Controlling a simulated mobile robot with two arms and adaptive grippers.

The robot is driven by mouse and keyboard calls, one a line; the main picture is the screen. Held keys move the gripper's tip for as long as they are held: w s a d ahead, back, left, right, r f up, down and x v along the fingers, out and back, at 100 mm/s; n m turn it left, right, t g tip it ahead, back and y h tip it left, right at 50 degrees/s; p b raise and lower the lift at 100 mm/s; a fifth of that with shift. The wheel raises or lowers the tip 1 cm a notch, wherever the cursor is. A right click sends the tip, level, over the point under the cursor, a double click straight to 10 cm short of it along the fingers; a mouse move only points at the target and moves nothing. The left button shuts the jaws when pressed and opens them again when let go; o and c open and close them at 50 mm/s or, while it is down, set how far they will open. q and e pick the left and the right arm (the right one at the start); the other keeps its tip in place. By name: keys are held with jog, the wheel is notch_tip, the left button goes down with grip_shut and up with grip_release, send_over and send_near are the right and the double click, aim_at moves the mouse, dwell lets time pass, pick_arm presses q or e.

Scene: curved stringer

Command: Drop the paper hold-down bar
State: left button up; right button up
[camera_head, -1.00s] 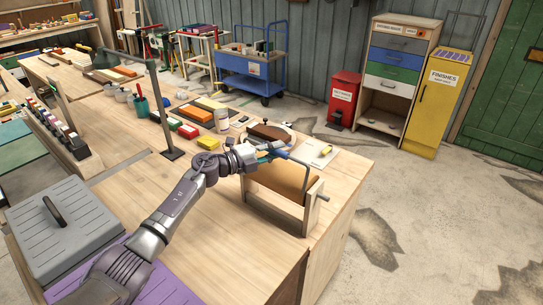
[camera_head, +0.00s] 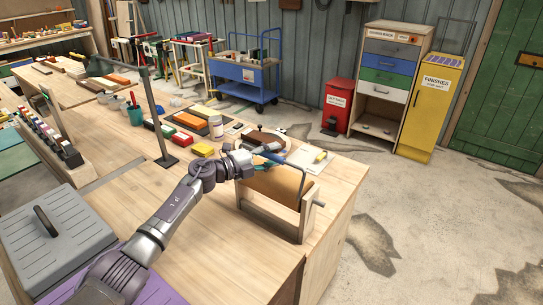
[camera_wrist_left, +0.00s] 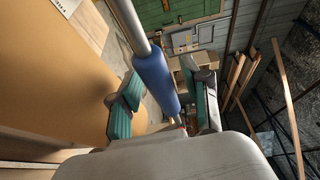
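The paper hold-down bar (camera_wrist_left: 154,72) is a grey metal rod with a blue sleeve. In the head view the bar (camera_head: 293,167) sits raised over the brown paper roll (camera_head: 278,187) in its wooden stand (camera_head: 262,215). My left gripper (camera_head: 268,155) is at the bar's far end, above the roll. In the left wrist view, my left gripper (camera_wrist_left: 165,98) has its teal-padded fingers apart, with the blue sleeve running between them. Gaps show on the sides, though contact with the left pad is unclear. The paper roll (camera_wrist_left: 60,75) fills the left of that view. My right gripper is not in view.
The stand is at the workbench's right end (camera_head: 335,190). Coloured blocks (camera_head: 188,121) and a white bottle (camera_head: 216,127) stand left of these. Bare floor lies to the right.

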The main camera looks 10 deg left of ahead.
pick_arm(q)
jog(key=shift+s+a, duration=0.1)
jog(key=shift+s, duration=0.05)
jog(key=v, duration=1.1)
jog(key=shift+s+a+r, duration=0.2)
jog(key=shift+s, duration=0.05)
